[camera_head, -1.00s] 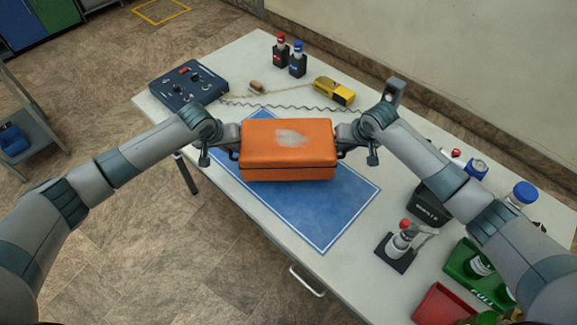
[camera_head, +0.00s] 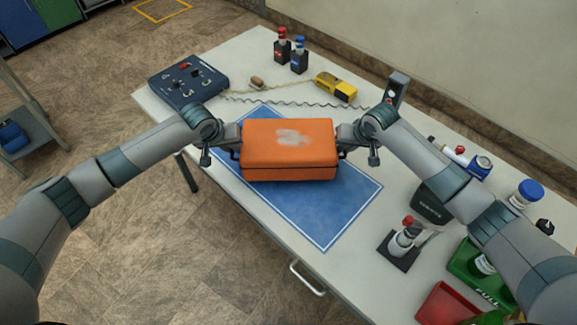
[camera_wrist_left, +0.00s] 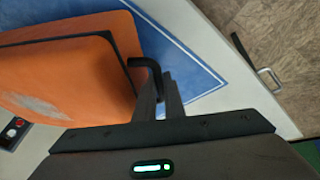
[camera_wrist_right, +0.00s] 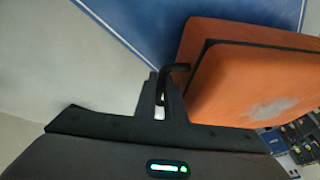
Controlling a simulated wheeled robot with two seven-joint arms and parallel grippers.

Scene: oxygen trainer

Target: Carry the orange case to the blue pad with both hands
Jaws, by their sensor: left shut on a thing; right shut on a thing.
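The orange case (camera_head: 289,155) has a pale worn patch on its lid and a dark handle at each end. It is over the blue pad (camera_head: 330,215), whose white-lined border shows around it. I cannot tell whether the case touches the pad. My left gripper (camera_head: 233,140) is shut on the case's left handle, which shows in the left wrist view (camera_wrist_left: 146,66). My right gripper (camera_head: 346,140) is shut on the right handle, seen in the right wrist view (camera_wrist_right: 174,72). The case looks about level between the two grippers.
A dark blue control box (camera_head: 187,82) stands at the table's left end. Red- and blue-capped bottles (camera_head: 291,52) and a yellow device (camera_head: 336,87) stand at the back. A bottle on a black stand (camera_head: 403,240), a green bin (camera_head: 470,266) and a red bin (camera_head: 444,303) crowd the right.

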